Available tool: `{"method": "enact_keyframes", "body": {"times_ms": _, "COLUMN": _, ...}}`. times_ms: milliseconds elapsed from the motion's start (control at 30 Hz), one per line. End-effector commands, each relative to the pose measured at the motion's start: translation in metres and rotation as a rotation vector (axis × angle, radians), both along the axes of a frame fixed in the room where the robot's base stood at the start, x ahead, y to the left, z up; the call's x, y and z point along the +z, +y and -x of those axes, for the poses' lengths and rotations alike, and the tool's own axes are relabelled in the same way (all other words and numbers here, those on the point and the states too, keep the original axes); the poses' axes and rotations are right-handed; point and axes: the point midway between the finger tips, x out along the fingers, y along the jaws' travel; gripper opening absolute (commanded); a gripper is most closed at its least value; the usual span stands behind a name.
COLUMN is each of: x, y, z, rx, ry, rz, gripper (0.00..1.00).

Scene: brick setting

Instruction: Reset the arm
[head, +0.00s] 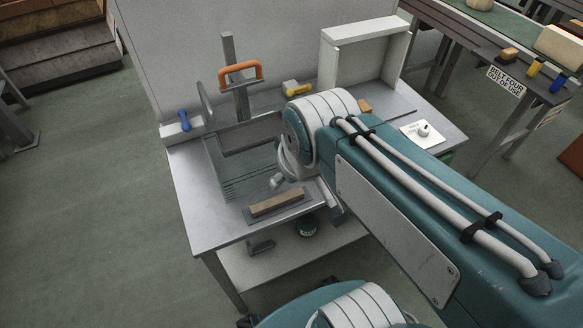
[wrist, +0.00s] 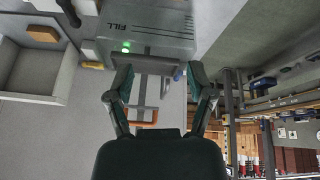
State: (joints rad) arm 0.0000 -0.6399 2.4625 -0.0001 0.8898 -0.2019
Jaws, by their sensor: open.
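My gripper (wrist: 160,76) shows in the wrist view with its two dark fingers spread apart. Nothing is held between them. Beyond the fingertips is a grey box marked FILL with a green light (wrist: 155,38); I cannot tell whether the fingers touch it. In the head view my teal arm reaches from the lower right over the metal worktable (head: 205,225). Its white wrist joints are above the table's middle, and they mostly hide the gripper there.
The table holds a brick on a plate (head: 277,203), an orange-handled lever (head: 240,72), a blue-handled part (head: 184,119), a yellow-handled part (head: 292,86) and a tall white open box (head: 365,50). A white card with a knob (head: 422,131) lies right.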

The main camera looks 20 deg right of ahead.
Motion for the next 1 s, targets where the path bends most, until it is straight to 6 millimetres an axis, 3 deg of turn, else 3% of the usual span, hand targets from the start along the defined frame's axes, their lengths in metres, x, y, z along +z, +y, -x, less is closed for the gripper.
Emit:
{"method": "enact_keyframes", "body": {"times_ms": 200, "x": 0.009, "y": 0.0, "z": 0.02, "rx": -0.174, "ry": -0.062, "rz": -0.087, "gripper": 0.69}}
{"method": "enact_keyframes", "body": {"times_ms": 1000, "x": 0.009, "y": 0.0, "z": 0.02, "rx": -0.182, "ry": -0.062, "rz": -0.09, "gripper": 0.69}}
